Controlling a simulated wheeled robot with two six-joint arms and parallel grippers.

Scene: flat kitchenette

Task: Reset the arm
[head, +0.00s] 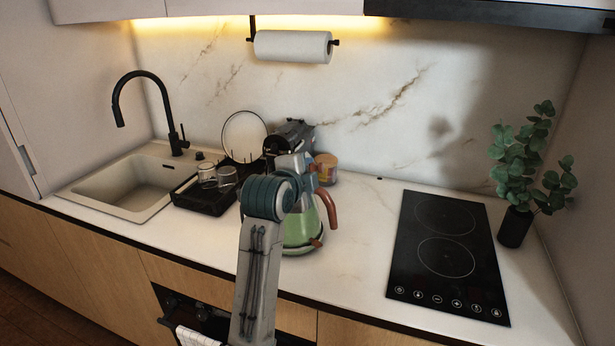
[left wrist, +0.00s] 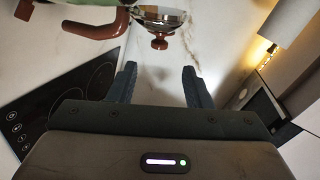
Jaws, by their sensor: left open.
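My left arm rises in front of the counter in the head view, and its dark wrist end is above and behind the green kettle (head: 302,232). The fingertips are not clear there. In the left wrist view my left gripper (left wrist: 159,78) is open, with bare counter between its fingers. The kettle's shiny lid (left wrist: 165,18) with a red-brown knob shows just beyond the fingers, apart from them. Its red-brown handle (head: 329,208) is on the right side of the kettle. My arm hides part of the kettle. My right gripper is not in view.
A black dish rack (head: 203,202) with glasses and a plate stands left, beside the sink (head: 125,190) and black tap (head: 158,88). A small jar (head: 326,168) is behind the kettle. Right are a black cooktop (head: 447,250) and plant (head: 525,165). Counter between kettle and cooktop is clear.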

